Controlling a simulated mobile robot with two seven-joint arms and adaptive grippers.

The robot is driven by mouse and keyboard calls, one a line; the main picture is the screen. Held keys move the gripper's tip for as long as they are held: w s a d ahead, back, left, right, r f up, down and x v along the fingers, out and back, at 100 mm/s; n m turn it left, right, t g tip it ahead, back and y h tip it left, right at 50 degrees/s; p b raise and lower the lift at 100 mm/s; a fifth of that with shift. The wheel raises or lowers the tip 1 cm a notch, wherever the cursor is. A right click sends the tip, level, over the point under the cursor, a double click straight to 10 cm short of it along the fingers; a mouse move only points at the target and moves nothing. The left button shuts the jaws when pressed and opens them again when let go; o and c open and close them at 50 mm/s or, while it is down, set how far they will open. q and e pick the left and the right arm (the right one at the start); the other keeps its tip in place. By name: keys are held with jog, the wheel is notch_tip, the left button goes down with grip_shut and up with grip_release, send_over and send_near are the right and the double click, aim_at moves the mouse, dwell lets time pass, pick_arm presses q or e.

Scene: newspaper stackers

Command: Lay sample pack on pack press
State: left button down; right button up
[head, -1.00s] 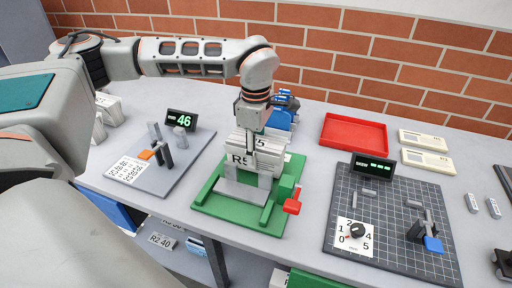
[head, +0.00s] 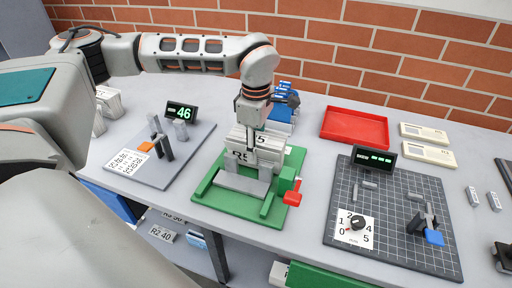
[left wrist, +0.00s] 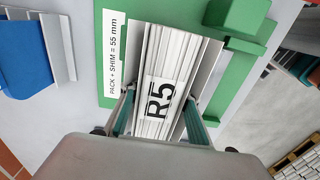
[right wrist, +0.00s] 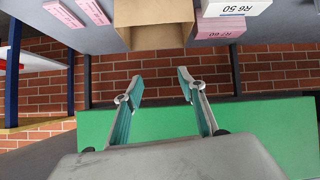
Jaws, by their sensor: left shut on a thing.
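The sample pack (head: 238,137), a white stack of sheets with an R5 label, is at the green pack press (head: 256,213). My left gripper (head: 253,143) is shut on the pack from above. In the left wrist view, the pack (left wrist: 158,50) lies between the two fingers and within the press's grey plates, over its green base (left wrist: 232,75). I cannot tell whether its underside touches the press. My right gripper (right wrist: 158,88) is open and empty in the right wrist view, with a green surface behind it.
A grey board with a 46 display (head: 181,111) lies left of the press. A gridded board (head: 385,255) with a dial and a red tray (head: 355,144) are to the right. Blue-backed items (head: 283,112) stand behind the press. A brown box (right wrist: 154,30) is ahead of my right gripper.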

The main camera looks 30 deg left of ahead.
pick_arm(q)
jog(key=shift+f, duration=0.25)
jog(key=c, duration=1.4)
grip_release()
notch_tip(320, 180, up, 12)
